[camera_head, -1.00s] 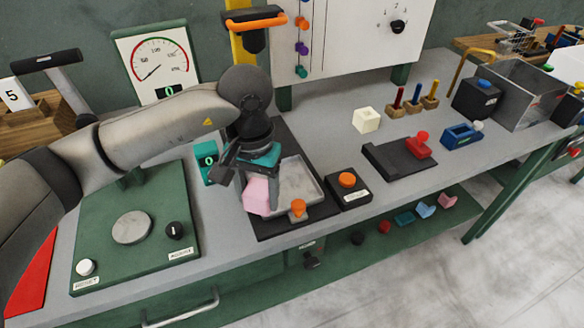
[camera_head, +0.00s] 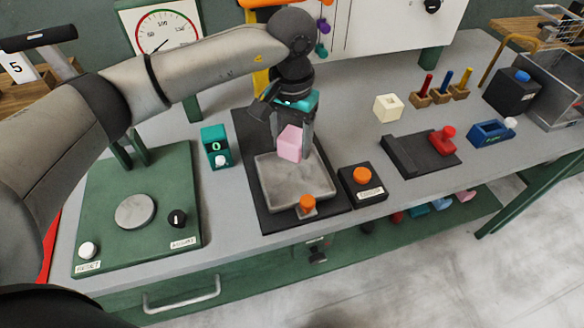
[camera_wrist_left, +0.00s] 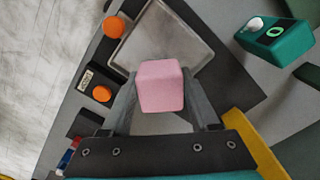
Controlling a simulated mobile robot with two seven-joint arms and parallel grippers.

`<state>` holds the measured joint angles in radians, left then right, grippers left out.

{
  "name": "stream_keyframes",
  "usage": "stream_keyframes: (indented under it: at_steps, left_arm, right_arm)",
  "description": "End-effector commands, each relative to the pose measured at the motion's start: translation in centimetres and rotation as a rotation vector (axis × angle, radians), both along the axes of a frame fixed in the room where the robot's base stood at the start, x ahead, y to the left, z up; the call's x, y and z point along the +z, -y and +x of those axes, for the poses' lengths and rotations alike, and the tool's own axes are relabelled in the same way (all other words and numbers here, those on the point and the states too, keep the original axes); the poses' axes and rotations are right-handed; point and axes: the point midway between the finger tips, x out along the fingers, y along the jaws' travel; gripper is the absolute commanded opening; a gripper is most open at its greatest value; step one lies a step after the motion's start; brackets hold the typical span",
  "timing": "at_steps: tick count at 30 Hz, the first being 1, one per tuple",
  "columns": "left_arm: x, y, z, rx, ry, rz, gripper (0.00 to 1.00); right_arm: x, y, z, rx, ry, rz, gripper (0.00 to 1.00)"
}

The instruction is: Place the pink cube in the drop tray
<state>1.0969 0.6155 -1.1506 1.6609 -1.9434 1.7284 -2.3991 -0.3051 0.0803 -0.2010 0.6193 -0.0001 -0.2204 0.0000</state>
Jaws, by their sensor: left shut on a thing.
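The pink cube (camera_head: 291,144) is held between the fingers of my left gripper (camera_head: 292,146), which is shut on it. The cube also shows in the left wrist view (camera_wrist_left: 161,86), with a finger on each side. The drop tray (camera_head: 296,202) is a shallow grey tray on a black base, with an orange knob (camera_head: 307,203) at its front edge. In the head view the cube appears over the tray's back part; its exact height above the tray is hard to tell. The tray (camera_wrist_left: 192,47) lies behind the cube in the wrist view. My right gripper is not in view.
A black box with an orange button (camera_head: 362,176) stands right of the tray. A teal box (camera_head: 216,147) with a display stands to the left. A green press plate (camera_head: 140,240) is further left. A cream cube (camera_head: 388,107) sits at the back right.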

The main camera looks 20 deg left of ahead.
Motion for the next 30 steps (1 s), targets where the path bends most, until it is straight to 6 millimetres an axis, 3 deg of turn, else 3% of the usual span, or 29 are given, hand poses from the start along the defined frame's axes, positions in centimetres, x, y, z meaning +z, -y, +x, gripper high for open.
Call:
stream_keyframes:
  at_steps: [3, 11, 18, 30]
  left_arm:
    - [-2.7, 0.0, -0.1, 0.002, -0.003, 0.0, 0.09]
    - [-4.8, 0.0, 0.0, 0.001, 0.0, -0.001, 0.09]
    - [-8.2, 0.0, 0.0, 0.002, -0.001, -0.002, 0.09]
    - [-8.9, 0.0, 0.0, 0.001, 0.002, 0.0, 0.09]
  right_arm:
    - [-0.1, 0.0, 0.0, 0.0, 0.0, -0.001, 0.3]
    - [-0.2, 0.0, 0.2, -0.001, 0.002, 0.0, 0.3]
    - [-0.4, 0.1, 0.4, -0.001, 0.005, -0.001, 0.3]
    - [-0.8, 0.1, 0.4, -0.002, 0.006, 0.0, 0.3]
